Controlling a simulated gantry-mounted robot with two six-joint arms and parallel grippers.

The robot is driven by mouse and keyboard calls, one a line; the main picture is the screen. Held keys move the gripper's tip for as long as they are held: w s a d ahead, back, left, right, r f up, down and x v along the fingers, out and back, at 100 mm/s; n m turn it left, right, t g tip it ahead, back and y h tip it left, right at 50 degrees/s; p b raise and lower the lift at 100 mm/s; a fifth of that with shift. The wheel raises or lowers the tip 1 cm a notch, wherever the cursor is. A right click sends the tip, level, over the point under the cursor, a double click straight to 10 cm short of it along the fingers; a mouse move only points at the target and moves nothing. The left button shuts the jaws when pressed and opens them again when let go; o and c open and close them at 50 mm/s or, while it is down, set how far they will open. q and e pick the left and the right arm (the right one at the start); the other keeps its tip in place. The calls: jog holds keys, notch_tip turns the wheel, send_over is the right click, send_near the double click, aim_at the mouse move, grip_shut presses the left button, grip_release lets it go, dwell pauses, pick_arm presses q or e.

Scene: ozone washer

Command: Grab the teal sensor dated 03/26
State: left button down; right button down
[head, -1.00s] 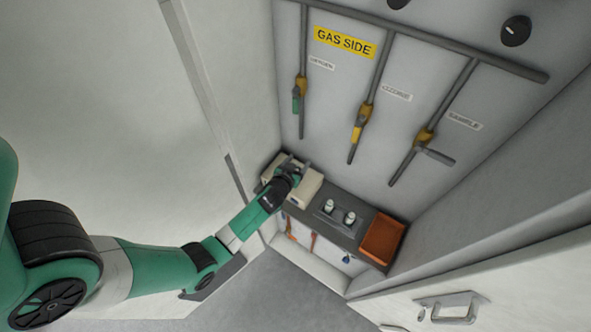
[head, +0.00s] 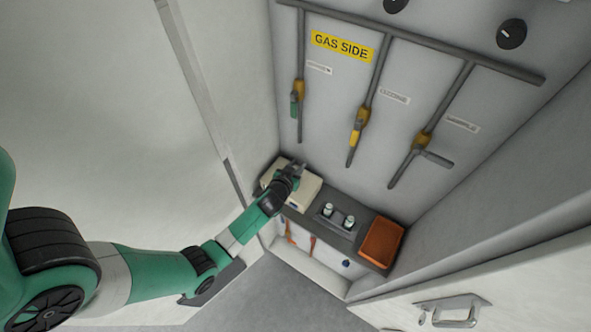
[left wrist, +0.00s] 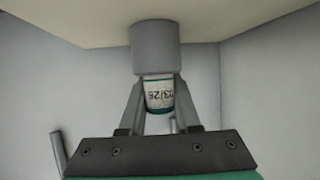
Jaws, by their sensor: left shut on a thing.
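The sensor (left wrist: 160,96) shows in the left wrist view as a small white-labelled cylinder with teal edges. Its label reads 03/26, turned upside down in the picture. A wider grey cylinder (left wrist: 155,47) sits directly above it, against a cream surface; I cannot tell if it is a socket or part of the sensor. My left gripper (left wrist: 158,88) is shut on the sensor, one finger on each side. In the head view my left gripper (head: 297,168) is at the cream box (head: 305,196) on the shelf's left end, and the sensor is hidden there. My right gripper is not in view.
Two small white-topped bottles (head: 338,216) stand on the dark shelf (head: 320,233), right of the box. An orange tray (head: 382,243) is at the shelf's right end. Pipes with yellow valves (head: 357,118) run down the wall above. A side wall is close on the left.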

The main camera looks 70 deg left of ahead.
pick_arm(q)
jog(key=shift+r, duration=0.55)
notch_tip(320, 180, up, 3)
jog(key=shift+d+f+p, duration=0.1)
jog(key=shift+f+p, duration=0.1)
jog(key=shift+p, duration=0.4)
jog(key=s+d+r+p, duration=0.6)
jog(key=d+r, duration=0.3)
jog(key=d, duration=0.3)
jog(key=shift+s, duration=0.25)
